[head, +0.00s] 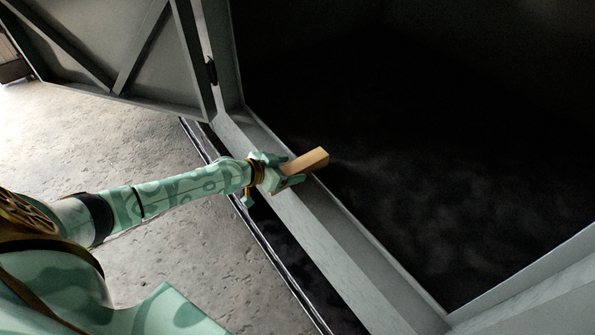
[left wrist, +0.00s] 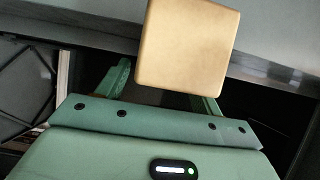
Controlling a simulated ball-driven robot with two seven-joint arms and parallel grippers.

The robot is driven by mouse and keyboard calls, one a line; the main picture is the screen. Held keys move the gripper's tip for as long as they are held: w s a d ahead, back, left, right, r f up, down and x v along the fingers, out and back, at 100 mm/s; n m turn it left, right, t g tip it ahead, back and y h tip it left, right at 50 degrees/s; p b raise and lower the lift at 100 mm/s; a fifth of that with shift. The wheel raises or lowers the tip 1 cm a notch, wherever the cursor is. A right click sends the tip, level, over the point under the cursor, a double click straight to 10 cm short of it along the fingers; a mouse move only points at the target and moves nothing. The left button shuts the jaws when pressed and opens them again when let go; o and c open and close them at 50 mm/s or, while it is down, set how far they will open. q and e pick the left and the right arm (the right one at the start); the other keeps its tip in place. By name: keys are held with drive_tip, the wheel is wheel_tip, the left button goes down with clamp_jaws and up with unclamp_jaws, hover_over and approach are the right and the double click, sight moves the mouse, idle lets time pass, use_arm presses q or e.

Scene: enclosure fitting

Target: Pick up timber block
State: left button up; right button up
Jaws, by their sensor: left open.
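The timber block (head: 308,161) is a light tan wooden piece on the grey sill of the enclosure's opening in the head view. My left gripper (head: 288,172) reaches it from the left, its fingers at the block's near end and hiding that end. In the left wrist view the block's square end face (left wrist: 187,45) fills the top middle. The left gripper's green fingers (left wrist: 165,92) show on either side below that face, open. Whether they touch the block cannot be told. My right gripper is not in view.
A grey metal door (head: 110,50) with diagonal braces stands open at the upper left. The sill (head: 345,250) runs diagonally down to the right. Beyond it the enclosure's interior (head: 430,150) is very dark. Rough concrete floor (head: 90,140) lies on the near side.

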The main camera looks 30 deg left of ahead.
use_arm(q)
drive_tip(key=shift+x, duration=0.95)
drive_tip(key=shift+s+a, duration=0.1)
drive_tip(key=c, duration=1.2)
